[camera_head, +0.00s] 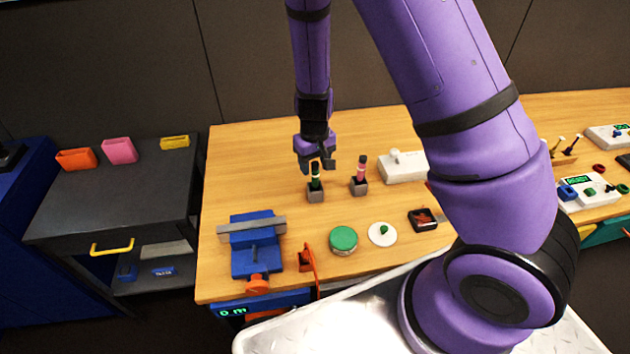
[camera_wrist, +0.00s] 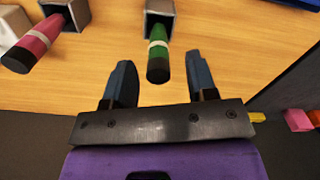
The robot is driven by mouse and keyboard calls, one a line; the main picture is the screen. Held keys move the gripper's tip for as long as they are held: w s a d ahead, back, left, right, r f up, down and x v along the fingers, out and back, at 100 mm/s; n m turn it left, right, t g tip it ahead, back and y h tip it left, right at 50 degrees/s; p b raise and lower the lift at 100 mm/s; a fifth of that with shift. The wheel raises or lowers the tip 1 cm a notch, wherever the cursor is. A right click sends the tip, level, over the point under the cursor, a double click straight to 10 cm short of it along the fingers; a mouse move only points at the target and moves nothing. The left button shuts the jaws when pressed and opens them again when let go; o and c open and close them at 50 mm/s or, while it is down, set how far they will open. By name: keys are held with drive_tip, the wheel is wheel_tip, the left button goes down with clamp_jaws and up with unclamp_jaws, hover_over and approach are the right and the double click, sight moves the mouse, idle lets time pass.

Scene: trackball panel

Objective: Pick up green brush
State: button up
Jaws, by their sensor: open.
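The green brush (camera_head: 315,173) stands upright in a small grey holder (camera_head: 316,196) on the wooden table. My gripper (camera_head: 316,166) is open just above it, pointing down. In the wrist view the green brush (camera_wrist: 159,58), with a white band, shows between the two spread fingers of my gripper (camera_wrist: 161,82), a little ahead of the line of their tips. I see no contact. A pink brush (camera_head: 361,168) stands in a like holder to the right; it also shows at the left of the wrist view (camera_wrist: 38,42).
A blue vise (camera_head: 254,247), a green-topped round tin (camera_head: 343,239) and a white disc (camera_head: 382,234) lie nearer the front edge. Bare wood surrounds the holder on the left.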

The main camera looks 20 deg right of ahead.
sight(315, 174)
wheel_tip(315, 174, down, 4)
drive_tip(key=shift+d+f, duration=0.1)
clamp_jaws()
idle(0.4)
wheel_tip(315, 174, up, 10)
drive_tip(key=shift+r, duration=0.1)
idle(0.3)
